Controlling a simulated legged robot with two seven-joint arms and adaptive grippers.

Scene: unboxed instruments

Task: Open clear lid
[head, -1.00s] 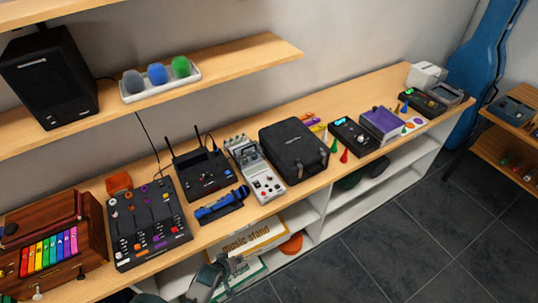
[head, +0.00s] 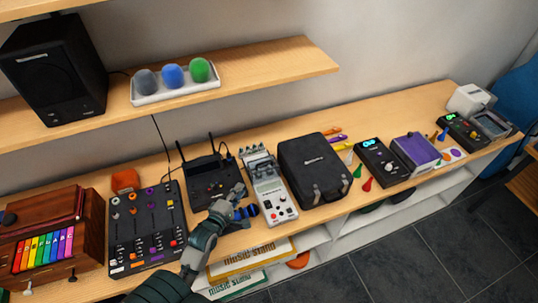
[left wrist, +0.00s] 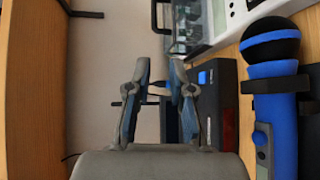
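A grey-white device (head: 281,209) stands on the long counter, with a clear lid (head: 264,166) over its rear part. The lid looks shut. In the left wrist view, the clear lid (left wrist: 206,22) is at the top, beyond my fingertips, with part of the white device body beside it. My left gripper (head: 240,190) is in front of the black antenna box, left of the device and apart from it. In the left wrist view, its two fingers (left wrist: 160,76) are spread with nothing held between them. My right gripper is not in view.
A blue microphone (head: 249,211) lies close beside my left gripper and shows large in the wrist view (left wrist: 275,90). The black antenna box (head: 204,176) is behind the gripper. A black case (head: 315,168) stands right of the device. A shelf (head: 250,73) overhangs the counter's left part.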

